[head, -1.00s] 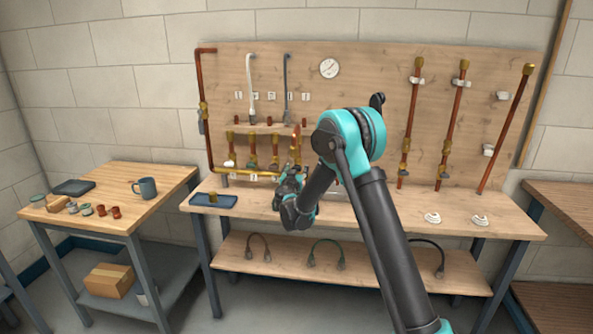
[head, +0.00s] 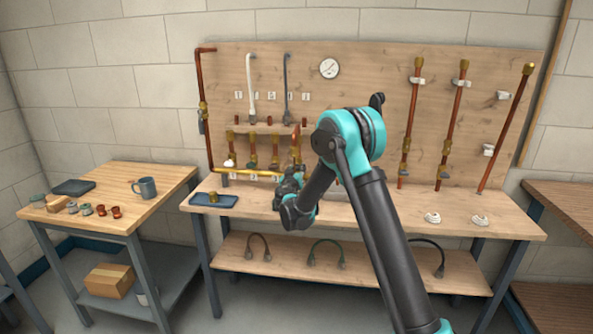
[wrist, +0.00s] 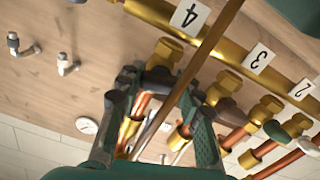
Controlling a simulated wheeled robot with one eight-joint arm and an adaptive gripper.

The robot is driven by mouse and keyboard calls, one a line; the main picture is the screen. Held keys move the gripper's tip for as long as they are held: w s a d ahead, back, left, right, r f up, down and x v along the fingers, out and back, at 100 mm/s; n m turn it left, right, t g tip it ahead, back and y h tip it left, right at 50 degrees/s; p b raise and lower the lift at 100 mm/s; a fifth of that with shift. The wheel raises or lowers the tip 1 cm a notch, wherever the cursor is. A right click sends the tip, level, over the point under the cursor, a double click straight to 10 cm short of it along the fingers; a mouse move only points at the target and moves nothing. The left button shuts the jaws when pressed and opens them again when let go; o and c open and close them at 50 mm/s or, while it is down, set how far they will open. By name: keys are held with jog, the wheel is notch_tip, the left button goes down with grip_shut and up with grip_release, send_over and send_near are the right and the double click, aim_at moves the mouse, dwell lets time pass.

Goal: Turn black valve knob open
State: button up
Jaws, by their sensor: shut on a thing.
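In the wrist view the black valve knob (wrist: 158,80) sits on the brass valve by label 4 (wrist: 190,16), between my fingertips. My gripper (wrist: 160,84) is shut on this knob, with one dark finger on each side. The copper pipe of this valve runs down between the fingers and is partly hidden by them. In the head view my gripper (head: 290,178) is at the right end of the row of valves, and the black knob is hidden behind it.
Neighbouring valves carry a brown knob (wrist: 228,108), a green knob (wrist: 276,130) and a white knob (wrist: 307,146). A brass manifold pipe (wrist: 232,45) runs close by. A blue tray (head: 214,201) lies on the bench at left. The bench's middle right is mostly clear.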

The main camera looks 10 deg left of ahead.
jog(key=shift+n, duration=1.5)
jog(key=o, duration=1.2)
jog(key=s, duration=1.2)
jog(key=shift+a, duration=0.25)
